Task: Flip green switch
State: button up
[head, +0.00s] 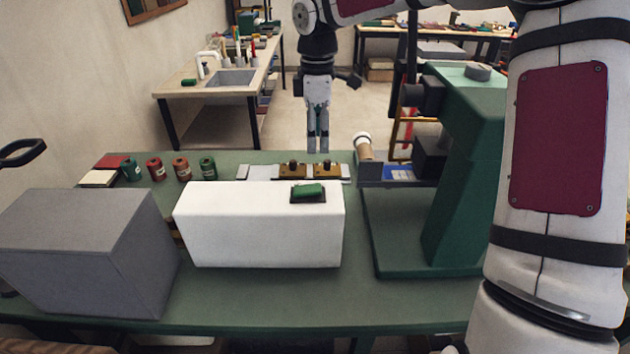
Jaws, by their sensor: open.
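The green switch (307,191) sits in a dark frame on top of a white box (259,233), near the box's right end. The box stands on a green table. My gripper (318,143) points straight down above the far part of the table, beyond the switch and a little to its right in the picture. It is open and empty, with a narrow gap between its fingers. It appears apart from the switch. Which way the switch is tilted cannot be made out clearly.
A grey box (86,250) stands left of the white box. A green machine (458,180) stands close on the right. Several small cans (155,168) line the back left. Brass parts on a plate (293,170) lie behind the white box. Bare tabletop (270,300) shows in front.

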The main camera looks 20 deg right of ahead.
aim_at(318, 187)
notch_tip(318, 187, down, 14)
jog(key=shift+w+d+p, duration=0.1)
jog(key=shift+w+p, duration=0.05)
jog(key=shift+p, duration=0.8)
